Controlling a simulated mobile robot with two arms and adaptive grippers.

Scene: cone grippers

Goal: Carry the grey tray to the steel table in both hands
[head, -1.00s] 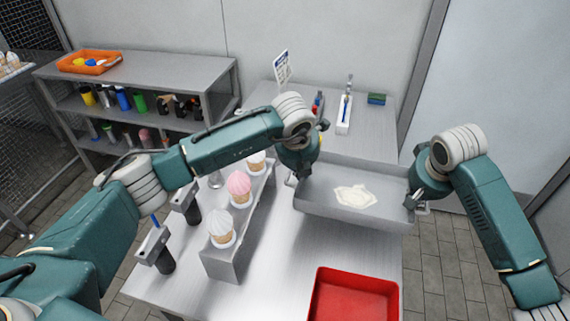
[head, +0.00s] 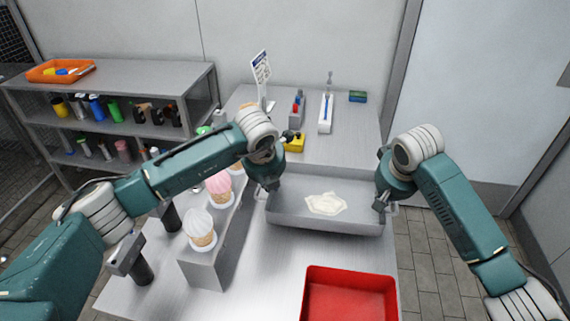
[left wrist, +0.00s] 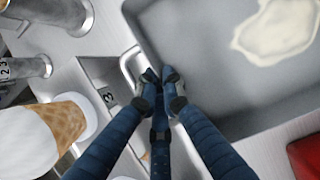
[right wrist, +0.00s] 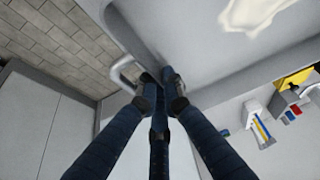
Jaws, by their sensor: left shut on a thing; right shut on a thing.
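The grey tray (head: 290,208) is a shallow rectangular pan with a pale cream patch (head: 326,204) on its floor. It lies over the steel table (head: 265,290), near the right edge. I cannot tell whether it touches the tabletop. My left gripper (head: 270,187) is shut on the tray's left handle, and the left wrist view shows its fingers (left wrist: 162,76) on the wire loop. My right gripper (head: 381,205) is shut on the right handle; its fingers (right wrist: 158,80) show on that loop in the right wrist view.
A red bin (head: 350,280) sits at the table's front right. A grey holder with several cones (head: 207,268) stands left of the tray. A sign (head: 261,72), a white caddy (head: 326,112) and a yellow item (head: 295,142) are behind. A shelf (head: 150,75) stands back left.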

